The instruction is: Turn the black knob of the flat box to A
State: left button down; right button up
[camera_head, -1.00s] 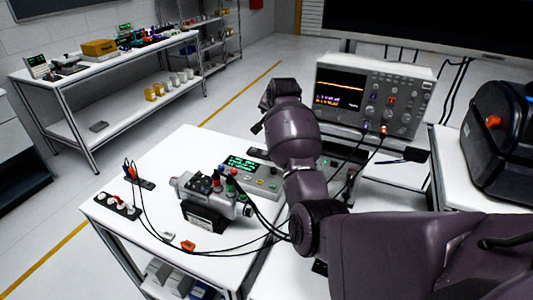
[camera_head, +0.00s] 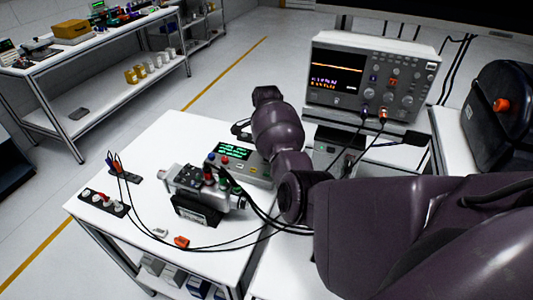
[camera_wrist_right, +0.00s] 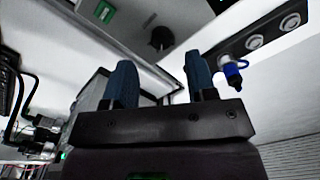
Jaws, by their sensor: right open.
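The flat box (camera_head: 243,163) is grey with a green-lit display and lies on the white table, left of my right arm. In the right wrist view a dark round knob (camera_wrist_right: 160,38) shows beyond the fingers, near a green panel (camera_wrist_right: 105,12). My right gripper (camera_wrist_right: 160,80) is open, with two blue fingers apart and nothing between them. The knob appears ahead of the gap and apart from the fingertips. I cannot read the knob's pointer or its marks. In the head view my forearm hides part of the box's surroundings. My left gripper is not in view.
A silver motor-like unit (camera_head: 205,185) with coloured terminals and black cables stands left of the box. A socket strip (camera_head: 103,202) and an orange piece (camera_head: 181,242) lie nearby. An oscilloscope (camera_head: 370,75) stands behind.

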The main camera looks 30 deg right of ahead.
jog(key=shift+w+f, duration=0.1)
jog(key=shift+f, duration=2.5)
jog(key=c, duration=0.9)
jog(key=shift+c, duration=0.2)
jog(key=n, duration=0.4)
jog(key=shift+n, duration=2.3)
jog(key=shift+r, duration=0.1)
